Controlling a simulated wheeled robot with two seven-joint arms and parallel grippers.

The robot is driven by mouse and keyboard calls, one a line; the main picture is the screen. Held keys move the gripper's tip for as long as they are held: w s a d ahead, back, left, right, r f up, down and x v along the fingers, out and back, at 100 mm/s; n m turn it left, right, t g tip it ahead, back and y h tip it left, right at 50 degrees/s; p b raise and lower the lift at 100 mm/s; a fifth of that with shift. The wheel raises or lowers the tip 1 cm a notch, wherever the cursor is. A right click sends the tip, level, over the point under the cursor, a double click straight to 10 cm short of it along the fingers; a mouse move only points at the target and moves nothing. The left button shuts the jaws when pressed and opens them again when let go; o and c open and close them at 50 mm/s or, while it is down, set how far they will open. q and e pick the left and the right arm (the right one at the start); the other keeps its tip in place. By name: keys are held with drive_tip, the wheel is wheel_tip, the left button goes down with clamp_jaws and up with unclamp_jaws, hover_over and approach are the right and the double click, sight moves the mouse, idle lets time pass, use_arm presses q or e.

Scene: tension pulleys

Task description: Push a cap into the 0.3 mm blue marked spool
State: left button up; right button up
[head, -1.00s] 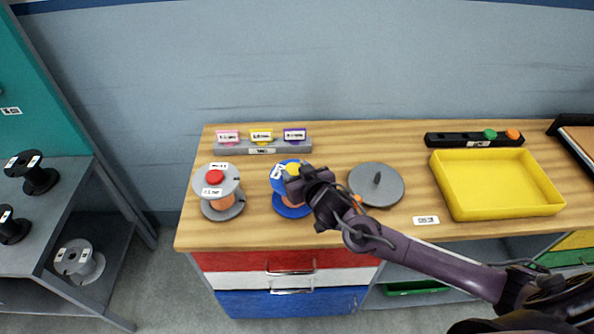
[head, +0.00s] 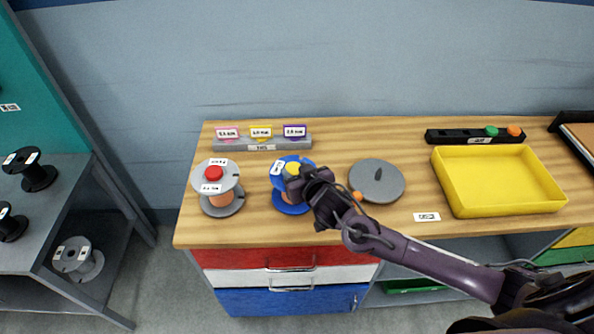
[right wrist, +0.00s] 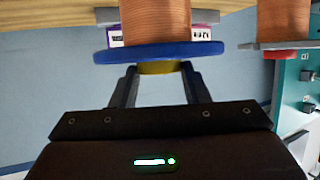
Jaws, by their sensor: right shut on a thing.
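The blue spool (head: 278,183) stands upright on the wooden table, wound with copper wire; a white label sits on its top flange. In the right wrist view its blue flange (right wrist: 115,55) and copper winding (right wrist: 160,20) show upside down. A yellow cap (head: 292,168) is at the centre of the top flange. My right gripper (head: 293,177) is shut on this cap, with its fingers on either side of it in the right wrist view (right wrist: 160,68). The cap touches or nearly touches the flange; how deep it sits I cannot tell. My left gripper is not in view.
A grey spool with a red cap (head: 214,173) stands left of the blue one. A grey disc with a knob (head: 391,187) lies to the right, beside a small orange piece (head: 357,196). A tag rack (head: 225,147), a black cap rack (head: 457,137) and a yellow tray (head: 437,176) are around.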

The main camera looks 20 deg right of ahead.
drive_tip(key=shift+s+f, duration=0.25)
drive_tip(key=shift+f, duration=0.3)
drive_tip(key=o, duration=1)
drive_tip(key=shift+o, duration=0.2)
drive_tip(key=shift+s, duration=0.1)
drive_tip(key=b+v, duration=0.1)
drive_tip(key=v, duration=0.6)
drive_tip(key=shift+s+r, duration=0.15)
drive_tip(key=shift+r, duration=0.35)
